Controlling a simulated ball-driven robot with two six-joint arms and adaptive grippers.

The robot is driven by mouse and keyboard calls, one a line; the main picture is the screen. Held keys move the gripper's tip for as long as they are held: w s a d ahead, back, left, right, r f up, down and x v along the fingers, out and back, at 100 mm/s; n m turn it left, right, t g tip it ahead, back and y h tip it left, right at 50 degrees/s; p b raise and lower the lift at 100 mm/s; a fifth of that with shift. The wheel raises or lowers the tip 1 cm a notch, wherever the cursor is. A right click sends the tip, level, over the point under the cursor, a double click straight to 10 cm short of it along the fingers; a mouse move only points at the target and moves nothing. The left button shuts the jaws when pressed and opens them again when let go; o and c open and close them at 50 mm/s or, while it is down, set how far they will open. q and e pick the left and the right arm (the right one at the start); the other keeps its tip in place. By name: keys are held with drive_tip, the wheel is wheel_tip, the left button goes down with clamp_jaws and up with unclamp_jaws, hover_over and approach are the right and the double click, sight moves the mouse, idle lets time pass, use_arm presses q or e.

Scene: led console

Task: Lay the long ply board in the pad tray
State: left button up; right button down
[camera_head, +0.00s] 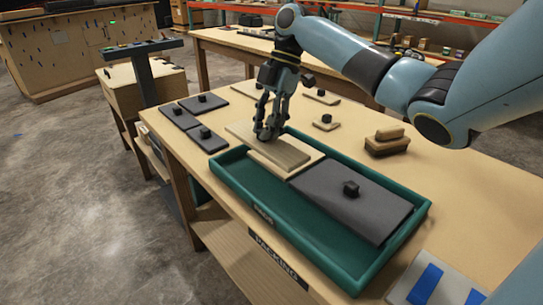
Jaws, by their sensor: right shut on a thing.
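My right gripper (268,132) points down and is shut on the long ply board (284,155), a light wooden piece. The fingers hide the place where they grip it. The board is over the far left part of the green pad tray (315,250); I cannot tell whether it touches the tray floor. Paler wood shows along its right and near edges, perhaps another piece beneath it. A large dark grey board (325,192) with a black knob lies in the right part of the tray. My left gripper is not in view.
Dark knobbed boards (205,103) lie left of the tray on the packing table (460,190). Small ply pieces (326,122) and a brown wooden block (387,145) lie beyond it. A panel with blue strips (425,284) is at the near right. The tray's near left floor is bare.

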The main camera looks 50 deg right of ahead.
sight(265, 156)
drive_tip(key=s+a+f, duration=0.2)
drive_tip(key=a, duration=0.1)
drive_tip(key=s+a+f, duration=0.1)
drive_tip(key=shift+a+p, duration=0.3)
drive_tip(key=shift+p, duration=0.05)
wheel_tip(265, 156, down, 4)
drive_tip(key=shift+f, duration=0.2)
drive_tip(key=shift+s, duration=0.1)
drive_tip(key=c, duration=1.1)
unclamp_jaws()
drive_tip(key=v, duration=1.2)
drive_tip(key=shift+r, duration=0.1)
drive_tip(key=shift+r, duration=0.1)
